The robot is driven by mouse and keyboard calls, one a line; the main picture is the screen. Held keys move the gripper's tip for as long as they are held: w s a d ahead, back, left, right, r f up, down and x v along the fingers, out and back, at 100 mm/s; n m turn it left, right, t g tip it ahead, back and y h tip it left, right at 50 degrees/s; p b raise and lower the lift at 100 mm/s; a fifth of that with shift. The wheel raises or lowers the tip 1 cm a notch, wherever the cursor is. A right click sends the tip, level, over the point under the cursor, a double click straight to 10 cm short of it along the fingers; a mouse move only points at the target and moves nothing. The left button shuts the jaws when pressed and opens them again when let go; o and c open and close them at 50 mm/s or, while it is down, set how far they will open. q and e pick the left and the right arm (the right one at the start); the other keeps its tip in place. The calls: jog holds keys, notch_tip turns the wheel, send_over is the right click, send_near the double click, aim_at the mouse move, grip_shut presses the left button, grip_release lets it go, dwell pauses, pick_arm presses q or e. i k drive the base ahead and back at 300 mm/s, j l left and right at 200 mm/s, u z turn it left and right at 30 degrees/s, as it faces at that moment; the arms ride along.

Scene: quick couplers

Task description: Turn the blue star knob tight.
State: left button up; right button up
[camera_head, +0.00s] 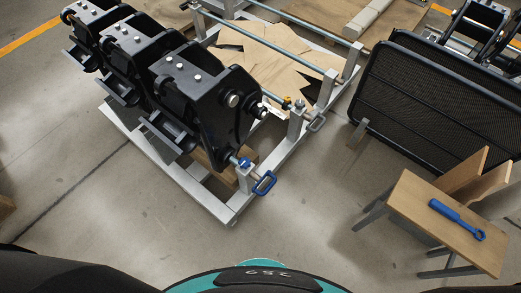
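Neither of my grippers is in view, so nothing of mine is seen touching the knob. How tight the knob is cannot be told.
Black couplers (190,80) stand in a row on the metal frame (212,200). An orange knob (286,103) and a grey handle (317,121) are further back. A wooden table (410,205) at right bears a blue wrench (455,217). Black mesh panels (440,100) stand behind. The floor before the frame is clear.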

aim_at(244, 163)
jog(key=i+j+z, duration=0.1)
jog(key=z, duration=0.25)
jog(key=i+j+z, duration=0.1)
jog(key=j+z, duration=0.4)
jog(key=z, duration=0.2)
jog(key=i, duration=0.05)
